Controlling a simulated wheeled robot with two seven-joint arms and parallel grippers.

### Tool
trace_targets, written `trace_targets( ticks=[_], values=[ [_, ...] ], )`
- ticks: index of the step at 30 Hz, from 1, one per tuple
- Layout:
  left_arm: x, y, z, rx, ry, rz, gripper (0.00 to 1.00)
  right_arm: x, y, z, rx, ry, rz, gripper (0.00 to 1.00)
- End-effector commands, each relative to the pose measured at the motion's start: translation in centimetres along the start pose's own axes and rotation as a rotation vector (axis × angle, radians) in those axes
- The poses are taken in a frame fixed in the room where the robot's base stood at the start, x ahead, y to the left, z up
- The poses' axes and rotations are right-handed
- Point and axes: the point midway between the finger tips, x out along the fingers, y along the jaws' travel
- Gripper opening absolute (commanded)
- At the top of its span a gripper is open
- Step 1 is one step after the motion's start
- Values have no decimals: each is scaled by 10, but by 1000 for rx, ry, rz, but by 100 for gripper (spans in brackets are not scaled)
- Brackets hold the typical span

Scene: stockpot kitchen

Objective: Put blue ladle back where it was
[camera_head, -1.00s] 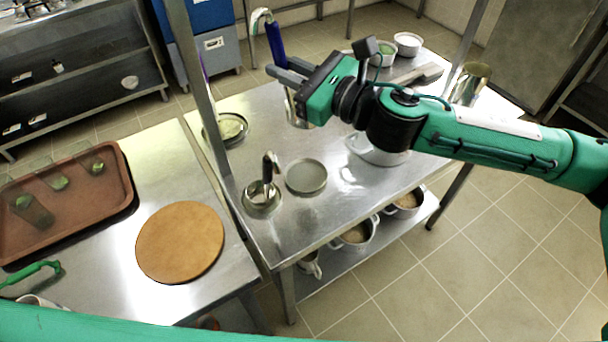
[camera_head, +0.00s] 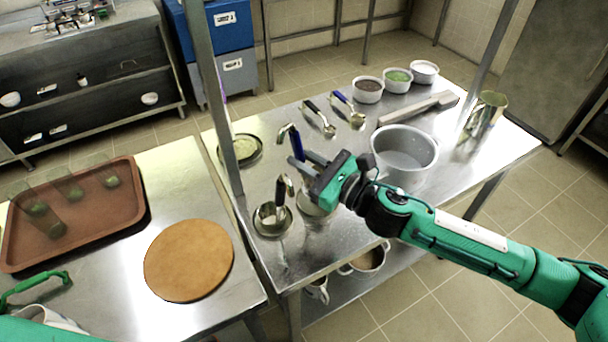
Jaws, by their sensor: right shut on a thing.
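My right gripper (camera_head: 311,168) is shut on the blue ladle, whose blue handle (camera_head: 297,146) stands upright with its silver hook at the top. My left gripper is not in view.
A large metal pot (camera_head: 405,150) stands right of the gripper. Two more ladles (camera_head: 319,120) (camera_head: 346,110) lie behind, near small bowls (camera_head: 397,80). A table post (camera_head: 213,90) rises at left. A round board (camera_head: 188,260) and brown tray (camera_head: 75,212) lie on the left table.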

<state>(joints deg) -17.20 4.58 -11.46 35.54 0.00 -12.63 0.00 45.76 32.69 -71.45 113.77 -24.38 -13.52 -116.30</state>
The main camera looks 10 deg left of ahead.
Motion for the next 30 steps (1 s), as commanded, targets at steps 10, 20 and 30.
trace_targets(
  ticks=[10,20,30],
  values=[
    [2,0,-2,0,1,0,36,-2,6,-27,3,1,-1,0],
    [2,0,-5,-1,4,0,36,-3,10,-43,-2,-2,-1,0],
    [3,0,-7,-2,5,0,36,-3,11,-46,-1,0,-1,27]
  ],
)
